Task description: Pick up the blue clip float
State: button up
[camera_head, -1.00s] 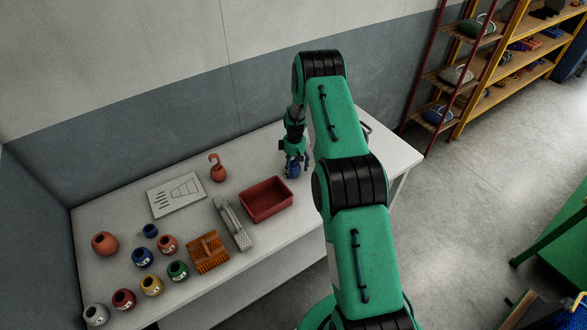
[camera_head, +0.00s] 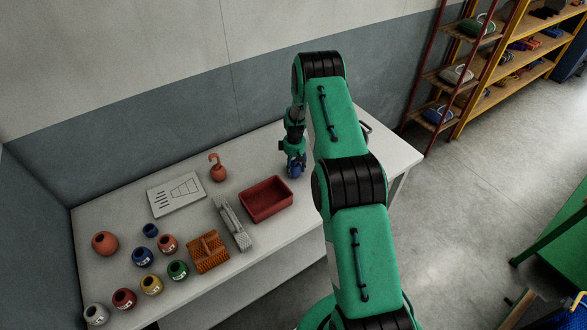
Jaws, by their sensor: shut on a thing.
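A blue float (camera_head: 292,172), which looks like the blue clip float, is at the back right of the white table, right of the red bin. My gripper (camera_head: 294,168) points down over it and is shut on it. The fingers and the arm hide much of the float, so its clip cannot be made out. I cannot tell whether it touches the tabletop.
A red bin (camera_head: 246,205) stands left of my gripper. An orange hooked float (camera_head: 218,173), a white diagram board (camera_head: 176,195), a grey tool (camera_head: 238,236), an orange brush-like block (camera_head: 208,262) and several round floats lie further left.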

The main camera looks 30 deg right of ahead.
aim_at(294, 164)
jog(key=shift+r, duration=0.15)
jog(key=shift+r+b, duration=0.3)
jog(key=shift+r, duration=4.55)
